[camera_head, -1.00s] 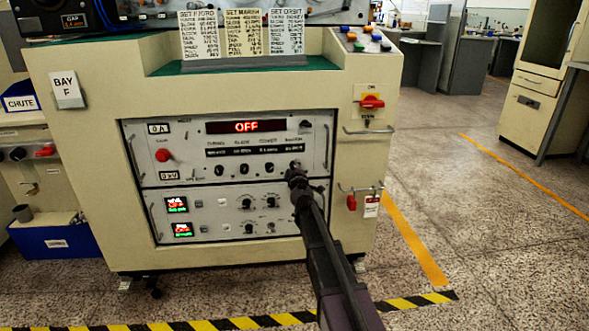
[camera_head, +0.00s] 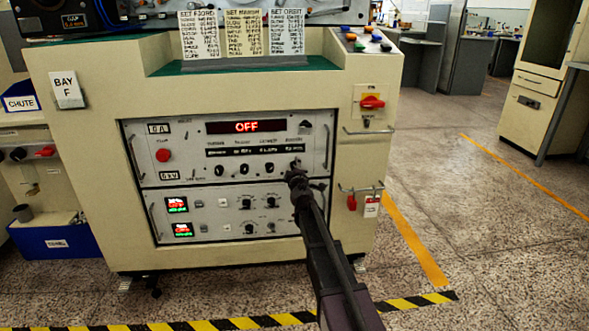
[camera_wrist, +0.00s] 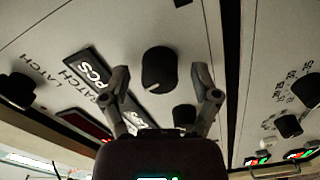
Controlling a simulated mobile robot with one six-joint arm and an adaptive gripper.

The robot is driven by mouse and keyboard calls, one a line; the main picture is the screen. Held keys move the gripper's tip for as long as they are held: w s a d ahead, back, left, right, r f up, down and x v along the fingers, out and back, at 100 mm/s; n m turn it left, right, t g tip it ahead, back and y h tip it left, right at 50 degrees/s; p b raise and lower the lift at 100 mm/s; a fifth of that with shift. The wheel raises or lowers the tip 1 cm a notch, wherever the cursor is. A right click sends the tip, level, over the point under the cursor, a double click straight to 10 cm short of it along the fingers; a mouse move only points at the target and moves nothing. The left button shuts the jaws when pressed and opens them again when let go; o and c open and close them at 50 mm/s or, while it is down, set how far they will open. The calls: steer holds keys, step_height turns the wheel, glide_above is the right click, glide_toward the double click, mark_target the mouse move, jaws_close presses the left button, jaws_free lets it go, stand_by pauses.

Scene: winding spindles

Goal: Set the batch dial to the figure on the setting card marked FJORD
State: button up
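The card headed SET FJORD (camera_head: 199,34) stands leftmost of three cards on top of the console; its lines are too small to read. In the wrist view a black round knob (camera_wrist: 158,70) with a pale pointer mark sits near a label reading PCS (camera_wrist: 86,72) and lettering that looks like BATCH. My gripper (camera_wrist: 160,78) is open, with one finger on each side of this knob and visible gaps between. In the head view my gripper (camera_head: 297,176) is at the right end of the upper panel's knob row and hides the knob there.
Other black knobs (camera_head: 243,169) are to the left in the same row. A red display (camera_head: 246,126) reads OFF above them. Handles (camera_head: 326,150) project beside the panel, and a red-and-yellow switch (camera_head: 371,102) is at upper right. Floor to the right is clear.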

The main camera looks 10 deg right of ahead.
steer(key=s, duration=1.2)
steer(key=shift+a, duration=0.2)
stand_by(0.4)
